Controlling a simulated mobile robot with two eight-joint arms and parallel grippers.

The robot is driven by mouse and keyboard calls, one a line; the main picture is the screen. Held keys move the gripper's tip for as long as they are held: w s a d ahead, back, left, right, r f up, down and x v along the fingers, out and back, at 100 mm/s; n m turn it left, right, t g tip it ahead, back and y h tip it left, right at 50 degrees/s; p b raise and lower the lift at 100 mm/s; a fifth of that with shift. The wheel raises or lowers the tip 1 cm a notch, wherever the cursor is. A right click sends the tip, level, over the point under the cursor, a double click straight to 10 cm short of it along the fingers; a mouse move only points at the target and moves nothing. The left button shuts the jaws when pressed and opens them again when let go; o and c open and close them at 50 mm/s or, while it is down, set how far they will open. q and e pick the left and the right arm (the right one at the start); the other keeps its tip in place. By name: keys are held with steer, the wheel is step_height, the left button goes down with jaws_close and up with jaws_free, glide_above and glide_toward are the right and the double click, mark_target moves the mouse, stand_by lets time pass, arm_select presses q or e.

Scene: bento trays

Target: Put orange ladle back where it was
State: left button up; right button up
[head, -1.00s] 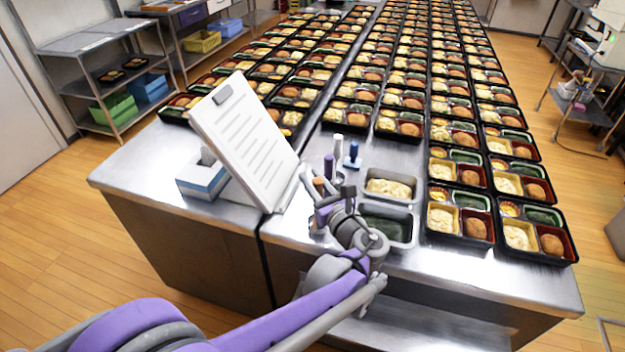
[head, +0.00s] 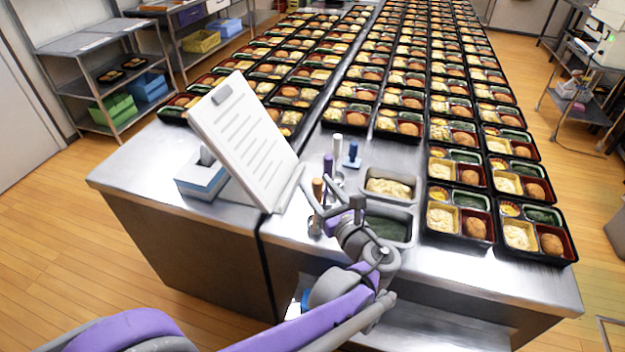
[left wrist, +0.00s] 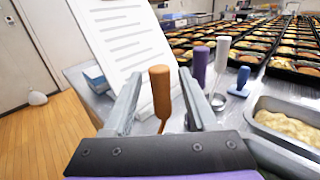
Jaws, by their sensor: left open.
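The orange ladle (head: 317,190) stands upright with its handle up, in a small holder at the table's front, beside the clipboard stand. In the left wrist view its orange-brown handle (left wrist: 160,92) rises between the two fingers, with space on both sides. My left gripper (head: 338,190) is open around or just behind the handle and does not appear to grip it. It also shows in the left wrist view (left wrist: 160,100). The ladle's lower end is partly hidden by the gripper. My right gripper is not in view.
A purple-handled utensil (head: 328,166), a white-handled one (head: 337,146) and a blue-handled tool (head: 352,155) stand just behind. Metal food pans (head: 416,206) are to the right, and a tilted clipboard (head: 240,140) is to the left. Rows of bento trays (head: 463,243) fill the table beyond.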

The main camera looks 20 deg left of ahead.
arm_select(q)
steer(key=v, duration=0.9)
steer(key=s+a+f+n+g+h, duration=0.5)
steer(key=s+a+f+n+g, duration=0.2)
steer(key=s+a+f+n, duration=0.5)
steer(key=s+d+f+n+h, duration=0.1)
steer(key=s+f+n+h, duration=0.1)
steer(key=n, duration=0.5)
steer(key=s+d+f+n+g+h, duration=0.1)
steer(key=s+f+n+h, duration=0.1)
steer(key=s+n+h, duration=0.3)
steer(key=s+n, duration=0.1)
steer(key=n, duration=0.2)
steer(key=shift+f, duration=0.3)
